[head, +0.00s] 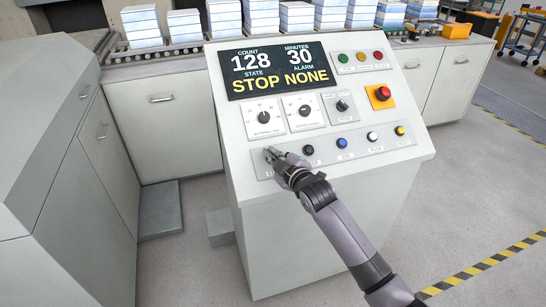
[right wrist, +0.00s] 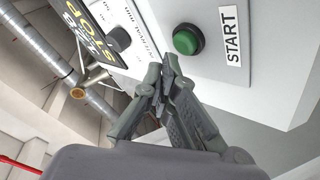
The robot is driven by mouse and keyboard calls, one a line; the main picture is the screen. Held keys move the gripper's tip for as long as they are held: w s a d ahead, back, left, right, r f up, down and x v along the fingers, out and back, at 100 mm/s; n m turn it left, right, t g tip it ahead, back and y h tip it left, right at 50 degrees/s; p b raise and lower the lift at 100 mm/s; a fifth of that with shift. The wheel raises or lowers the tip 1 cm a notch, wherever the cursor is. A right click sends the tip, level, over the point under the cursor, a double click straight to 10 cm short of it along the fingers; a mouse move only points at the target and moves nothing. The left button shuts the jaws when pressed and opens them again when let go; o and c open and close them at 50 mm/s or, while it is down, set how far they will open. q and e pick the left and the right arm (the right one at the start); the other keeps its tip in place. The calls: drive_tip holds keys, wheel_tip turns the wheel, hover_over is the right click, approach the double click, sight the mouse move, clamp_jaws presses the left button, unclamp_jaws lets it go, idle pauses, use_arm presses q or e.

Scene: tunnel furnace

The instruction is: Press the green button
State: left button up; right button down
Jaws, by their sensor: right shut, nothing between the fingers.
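The green button (right wrist: 187,40) is round, set in a dark ring on the panel beside a START label (right wrist: 232,36) in the right wrist view. My right gripper (right wrist: 163,78) is shut and empty, its fingertips pointing toward the panel a little below and left of the button in that picture. A gap shows between fingertips and button there. In the head view my right gripper (head: 270,153) is at the left end of the lower button row and hides the green button. The display (head: 278,70) reads STOP and NONE. My left gripper is not in view.
The button row also has a black button (head: 308,150), a blue button (head: 342,144), a white button (head: 372,136) and a yellow button (head: 400,131). Above are knobs and a red emergency button (head: 383,93). A grey cabinet (head: 60,160) stands left of the console.

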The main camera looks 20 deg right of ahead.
drive_tip(key=shift+f, duration=0.1)
idle(0.4)
drive_tip(key=shift+w+f, duration=0.3)
drive_tip(key=shift+w+f+b, duration=0.25)
drive_tip(key=shift+f+b, duration=0.2)
drive_tip(key=shift+b, duration=0.05)
idle(0.9)
drive_tip(key=shift+r, duration=0.1)
drive_tip(key=shift+s+r+p, duration=0.55)
drive_tip(key=shift+r+p, duration=0.15)
drive_tip(key=shift+p, duration=0.5)
drive_tip(key=shift+s+r+p, duration=0.2)
drive_tip(key=shift+r+p, duration=0.25)
drive_tip(key=shift+p, duration=0.15)
drive_tip(key=s+r+p, duration=0.1)
drive_tip(key=p, duration=0.1)
drive_tip(key=s+r+p, duration=0.1)
drive_tip(key=r+p, duration=0.1)
drive_tip(key=shift+s+r, duration=0.1)
drive_tip(key=shift+s, duration=0.15)
